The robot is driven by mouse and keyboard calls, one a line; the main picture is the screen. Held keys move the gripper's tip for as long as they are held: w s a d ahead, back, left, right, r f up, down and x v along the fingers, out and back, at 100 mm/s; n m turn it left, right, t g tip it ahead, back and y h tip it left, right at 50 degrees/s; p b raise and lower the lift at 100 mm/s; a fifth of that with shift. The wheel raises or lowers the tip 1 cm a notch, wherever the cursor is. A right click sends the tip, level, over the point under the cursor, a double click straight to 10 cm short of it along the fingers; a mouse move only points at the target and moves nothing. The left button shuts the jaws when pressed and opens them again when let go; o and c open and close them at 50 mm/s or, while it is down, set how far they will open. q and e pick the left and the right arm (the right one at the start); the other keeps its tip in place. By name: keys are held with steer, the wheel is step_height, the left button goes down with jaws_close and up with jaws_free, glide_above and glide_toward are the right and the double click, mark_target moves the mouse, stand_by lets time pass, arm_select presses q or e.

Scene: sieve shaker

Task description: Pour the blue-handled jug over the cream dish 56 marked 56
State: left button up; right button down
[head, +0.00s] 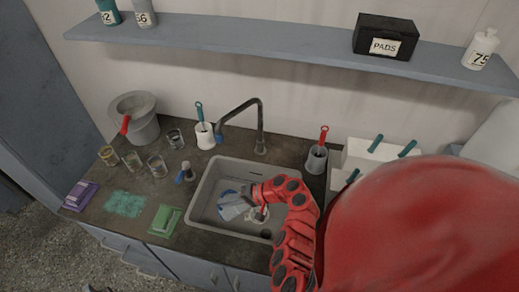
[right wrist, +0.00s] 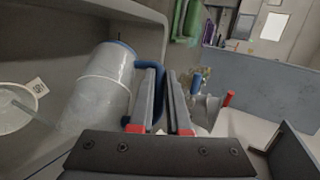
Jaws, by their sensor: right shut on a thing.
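My right gripper (head: 255,195) reaches into the grey sink (head: 202,190) in the head view. In the right wrist view its fingers (right wrist: 165,95) are shut on the blue handle of a pale, cloudy jug (right wrist: 100,85) with a blue edge. The jug also shows in the head view (head: 232,207), inside the sink area, left of the gripper; its exact tilt is hard to tell. A cream dish (head: 258,216) lies in the sink just below the gripper, partly hidden. A round dish with a white label (right wrist: 14,108) shows at the left in the right wrist view; its number is unclear. My left gripper is out of view.
A dark tap (head: 261,125) arches behind the sink. Glasses (head: 157,165), a green sponge block (head: 165,220) and a teal cloth (head: 125,204) are on the counter at left. A red-handled brush pot (head: 316,158) stands right of the sink. My red arm covers the right.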

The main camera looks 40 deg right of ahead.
steer(key=shift+s+d+r+t+y+b, duration=0.15)
steer(key=shift+d+r+t+y+b, duration=0.15)
steer(key=shift+d+r+y+b, duration=0.65)
stand_by(0.7)
steer(key=shift+s+d+m+b, duration=0.25)
steer(key=shift+d+m+b, duration=0.25)
steer(key=shift+b, duration=0.6)
steer(key=shift+s+d+r+t+y+b, duration=0.1)
steer(key=shift+d+r+t+y+b, duration=0.1)
steer(key=shift+d+t+y+b, duration=0.4)
steer(key=shift+d+r, duration=0.1)
steer(key=shift+d, duration=0.1)
steer(key=shift+s+d+r+b, duration=0.1)
steer(key=shift+s+d+b, duration=0.05)
steer(key=shift+d+b, duration=0.15)
